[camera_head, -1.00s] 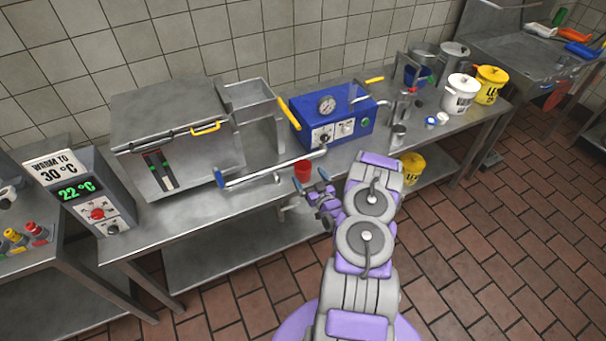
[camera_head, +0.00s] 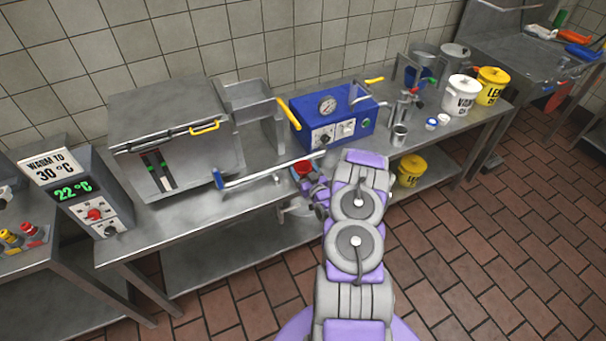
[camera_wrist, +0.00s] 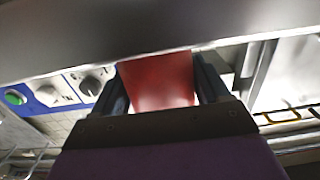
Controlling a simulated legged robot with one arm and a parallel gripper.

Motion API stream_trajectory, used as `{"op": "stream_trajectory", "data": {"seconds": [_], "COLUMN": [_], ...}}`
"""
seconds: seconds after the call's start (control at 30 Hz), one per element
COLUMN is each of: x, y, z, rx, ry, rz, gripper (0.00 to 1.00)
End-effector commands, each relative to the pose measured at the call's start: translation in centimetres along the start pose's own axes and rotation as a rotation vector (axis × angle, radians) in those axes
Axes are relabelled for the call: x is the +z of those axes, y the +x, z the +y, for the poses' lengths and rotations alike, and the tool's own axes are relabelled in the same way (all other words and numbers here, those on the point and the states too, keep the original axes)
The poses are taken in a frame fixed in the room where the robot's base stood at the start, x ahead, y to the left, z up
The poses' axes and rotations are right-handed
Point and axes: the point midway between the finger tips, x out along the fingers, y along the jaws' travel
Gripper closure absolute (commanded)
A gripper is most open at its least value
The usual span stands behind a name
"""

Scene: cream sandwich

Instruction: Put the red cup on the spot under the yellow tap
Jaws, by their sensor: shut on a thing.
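The red cup (camera_head: 301,169) is held in my gripper (camera_head: 306,181) at the front edge of the steel table. In the wrist view the red cup (camera_wrist: 158,80) fills the gap between the two dark fingers of my gripper (camera_wrist: 160,90), which is shut on it. The cup's upper end is cut off there by a grey bar. A yellow tap lever (camera_head: 288,113) stands between the hopper machine and the blue machine. Another yellow handle (camera_head: 374,80) sits above a bent spout on the blue machine. I cannot tell which tap is meant; no marked spot is clear.
A long metal bar (camera_head: 262,177) with a blue end runs along the table front, close to the cup. The blue machine (camera_head: 355,133) stands behind. A metal cup (camera_head: 399,135) and white and yellow buckets (camera_head: 491,86) stand to the right. Bare tabletop (camera_head: 190,212) lies at left.

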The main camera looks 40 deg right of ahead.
Motion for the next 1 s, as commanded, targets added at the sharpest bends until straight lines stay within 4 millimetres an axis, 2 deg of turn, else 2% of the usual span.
{"op": "stream_trajectory", "data": {"seconds": [0.03, 0.27, 0.57, 0.77, 0.87, 1.0], "x": [0.0, 0.0, -0.4, -2.3, -4.1, -4.0], "y": [0.0, 0.0, 0.0, -0.1, 0.0, -3.0], "z": [0.0, 0.0, 0.0, 0.0, 0.1, -0.8], "rx": [0.0, 0.0, 0.0, 0.001, 0.001, 0.004], "ry": [0.0, 0.0, 0.0, 0.001, 0.0, 0.006], "rz": [0.0, -0.001, 0.0, -0.001, 0.001, -0.005], "gripper": [0.37, 0.59, 0.6, 0.6, 0.6, 0.6]}}
